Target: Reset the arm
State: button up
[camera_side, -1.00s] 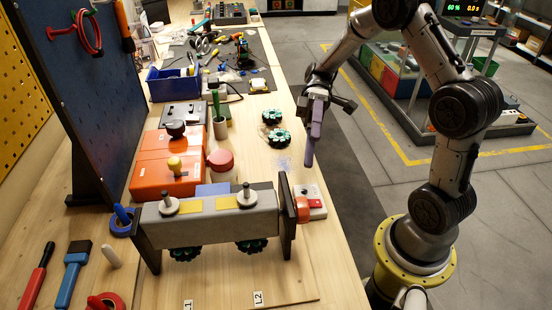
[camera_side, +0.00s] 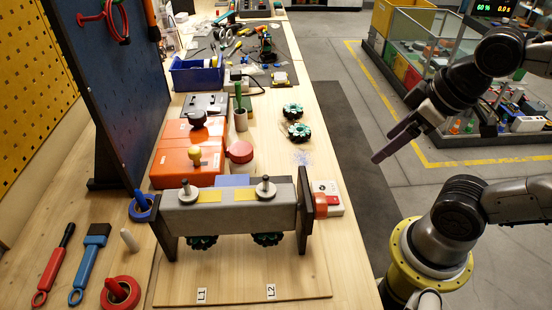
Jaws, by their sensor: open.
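My gripper (camera_side: 388,150) hangs at the right of the side view, out past the bench's right edge and above the grey floor. Its purple-grey fingers point down and to the left. It is open, and I see nothing between the fingers. It is apart from everything on the bench. My arm is folded to the right, with its upper part running out of the picture at the right edge.
The wooden bench (camera_side: 328,262) carries a grey beam on black end plates (camera_side: 232,212), an orange box (camera_side: 182,170), green wheels (camera_side: 298,131) and a blue bin (camera_side: 196,75). A glass-walled enclosure (camera_side: 427,62) stands behind my arm. Floor between is clear.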

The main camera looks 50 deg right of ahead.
jog(key=shift+w+r+m, duration=0.25)
jog(key=shift+w+m, duration=0.15)
jog(key=shift+m, duration=0.1)
